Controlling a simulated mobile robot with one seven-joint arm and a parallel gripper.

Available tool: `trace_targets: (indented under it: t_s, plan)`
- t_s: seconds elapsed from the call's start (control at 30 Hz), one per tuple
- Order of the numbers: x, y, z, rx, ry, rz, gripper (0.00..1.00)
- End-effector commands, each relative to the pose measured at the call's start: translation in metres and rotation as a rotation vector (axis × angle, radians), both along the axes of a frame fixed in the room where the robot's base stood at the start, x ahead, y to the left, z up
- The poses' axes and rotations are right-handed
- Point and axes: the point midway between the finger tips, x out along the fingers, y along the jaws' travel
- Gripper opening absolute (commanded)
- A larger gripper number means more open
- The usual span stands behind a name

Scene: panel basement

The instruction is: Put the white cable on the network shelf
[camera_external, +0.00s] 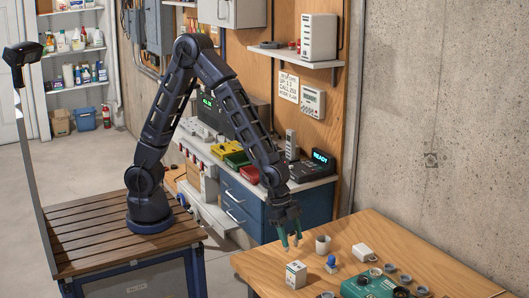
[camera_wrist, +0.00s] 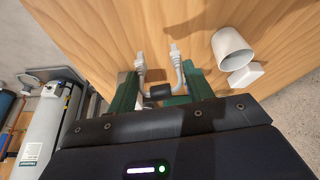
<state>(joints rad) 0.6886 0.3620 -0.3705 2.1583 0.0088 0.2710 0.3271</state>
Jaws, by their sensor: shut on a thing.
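My gripper (camera_external: 290,243) points down just above the back left part of the wooden table (camera_external: 440,262). In the wrist view its green fingers (camera_wrist: 160,92) are shut on the white cable (camera_wrist: 174,62). The cable has two white plug ends pointing away from the gripper and a black band at its middle, between the fingers. The cable cannot be made out in the external view. A wall shelf (camera_external: 283,55) on the wooden panel carries a white box-shaped device (camera_external: 319,37); it may be the network shelf, but no label shows.
A white cup (camera_external: 322,244) and small white boxes stand on the table close to my gripper; the cup also shows in the wrist view (camera_wrist: 232,50). A green device (camera_external: 372,285) sits near the front. A blue drawer cabinet (camera_external: 240,205) with a cluttered top stands behind.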

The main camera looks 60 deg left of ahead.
Motion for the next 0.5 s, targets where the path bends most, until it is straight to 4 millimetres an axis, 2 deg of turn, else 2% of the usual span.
trace_targets:
  t_s: [0.17, 0.4, 0.5]
  plan:
    - [0.0, 0.0, -0.009, 0.001, 0.001, 0.0, 0.29]
    - [-0.001, 0.0, -0.038, 0.002, 0.001, -0.001, 0.29]
    - [0.0, 0.0, -0.043, 0.0, 0.0, 0.0, 0.29]
